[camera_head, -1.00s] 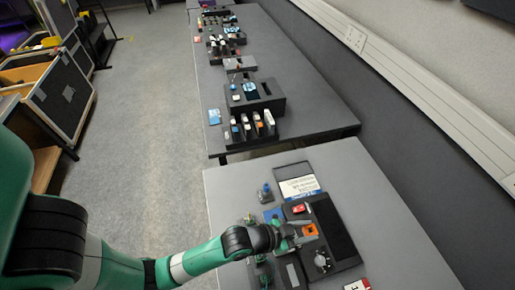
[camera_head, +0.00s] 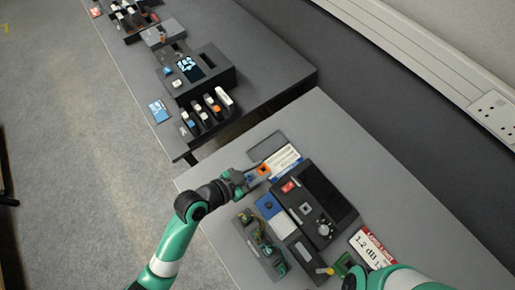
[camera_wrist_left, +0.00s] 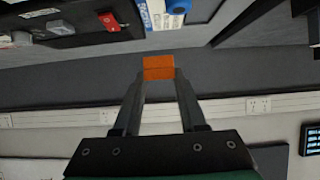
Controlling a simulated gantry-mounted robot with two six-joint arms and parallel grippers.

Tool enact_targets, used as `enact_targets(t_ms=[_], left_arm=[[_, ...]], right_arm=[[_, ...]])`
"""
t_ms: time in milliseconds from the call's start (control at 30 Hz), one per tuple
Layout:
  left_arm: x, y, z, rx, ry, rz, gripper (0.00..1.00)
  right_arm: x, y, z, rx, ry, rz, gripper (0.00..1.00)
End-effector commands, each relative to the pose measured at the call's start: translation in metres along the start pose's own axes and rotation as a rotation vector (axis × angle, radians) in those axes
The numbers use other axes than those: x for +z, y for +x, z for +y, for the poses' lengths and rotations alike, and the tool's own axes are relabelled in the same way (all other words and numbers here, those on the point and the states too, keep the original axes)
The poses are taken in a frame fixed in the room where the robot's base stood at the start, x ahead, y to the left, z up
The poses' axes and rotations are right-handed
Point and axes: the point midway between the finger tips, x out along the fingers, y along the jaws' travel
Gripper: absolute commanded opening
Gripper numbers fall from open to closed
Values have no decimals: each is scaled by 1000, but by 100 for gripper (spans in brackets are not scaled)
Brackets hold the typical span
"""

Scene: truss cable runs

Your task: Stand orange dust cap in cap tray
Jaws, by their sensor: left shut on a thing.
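The orange dust cap (camera_head: 264,169) is held between the fingertips of my left gripper (camera_head: 258,173), above the table near a white and blue printed card. In the left wrist view the orange cap (camera_wrist_left: 159,68) sits squarely between the two fingers of the gripper (camera_wrist_left: 159,78), clear of any surface. A shallow dark tray (camera_head: 267,146) lies just beyond the gripper; I cannot tell for certain that it is the cap tray. My right arm enters at the bottom right; its fingers are not clear.
A black instrument (camera_head: 327,186) with a knob and a red label stands right of the gripper. A blue square piece (camera_head: 268,206) and a grey fixture with green connectors (camera_head: 268,248) are nearer. A red and white sign (camera_head: 372,247) lies at right. The table's right side is clear.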

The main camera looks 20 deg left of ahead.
Motion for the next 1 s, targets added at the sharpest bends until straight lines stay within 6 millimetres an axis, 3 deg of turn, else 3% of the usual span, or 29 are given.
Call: enact_targets(t_ms=[200,300,400,667,833,1000], left_arm=[[15,44,-58,-5,-4,2,0],[36,66,-73,-3,-2,0,0],[43,78,-86,-3,-2,0,0],[49,86,-94,-1,-1,0,0],[74,102,-97,-1,-2,-2,0],[78,104,-97,-1,-1,0,0]], right_arm=[[21,-22,0,0,0,-1,50],[39,-42,0,0,0,-1,50],[42,-45,0,0,0,-1,50],[44,-48,0,0,0,0,50],[55,-60,0,0,0,0,50],[55,-60,0,0,0,-1,50]])
